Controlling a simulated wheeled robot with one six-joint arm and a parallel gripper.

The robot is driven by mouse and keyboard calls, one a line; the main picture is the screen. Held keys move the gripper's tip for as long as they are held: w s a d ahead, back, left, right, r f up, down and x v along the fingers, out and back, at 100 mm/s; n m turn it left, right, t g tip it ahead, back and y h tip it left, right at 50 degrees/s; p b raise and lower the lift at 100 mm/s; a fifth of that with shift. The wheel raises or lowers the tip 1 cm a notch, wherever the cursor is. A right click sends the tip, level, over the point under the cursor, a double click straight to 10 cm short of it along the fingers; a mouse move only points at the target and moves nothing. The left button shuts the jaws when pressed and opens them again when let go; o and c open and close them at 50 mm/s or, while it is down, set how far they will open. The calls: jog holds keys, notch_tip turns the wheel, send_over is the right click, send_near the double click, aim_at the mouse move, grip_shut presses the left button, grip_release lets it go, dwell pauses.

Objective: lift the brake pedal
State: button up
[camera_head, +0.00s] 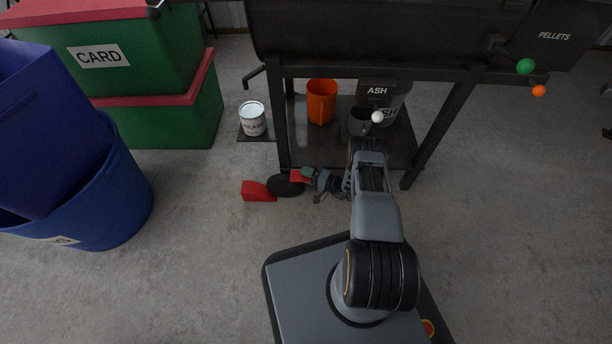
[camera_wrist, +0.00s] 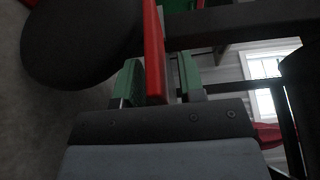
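The red brake pedal (camera_head: 299,176) is beside the black wheel at the foot of the smoker cart's left leg. In the wrist view the pedal (camera_wrist: 154,50) is a red bar reaching down between the two green finger pads. My gripper (camera_head: 309,174) reaches left, low to the floor, with its tips at the pedal. In the wrist view my gripper (camera_wrist: 160,85) has one finger each side of the pedal. The left pad is close against it; a gap shows to the right pad. Contact on the left cannot be told.
The black wheel (camera_head: 284,186) and a red wedge (camera_head: 258,191) sit left of the pedal. The smoker cart's lower shelf (camera_head: 330,150) holds an orange bucket (camera_head: 321,101). A white can (camera_head: 252,118) and blue bins (camera_head: 80,205) stand left. Floor in front is clear.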

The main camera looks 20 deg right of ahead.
jog(key=shift+a, duration=0.1)
jog(key=shift+c, duration=0.2)
grip_shut()
dwell(0.4)
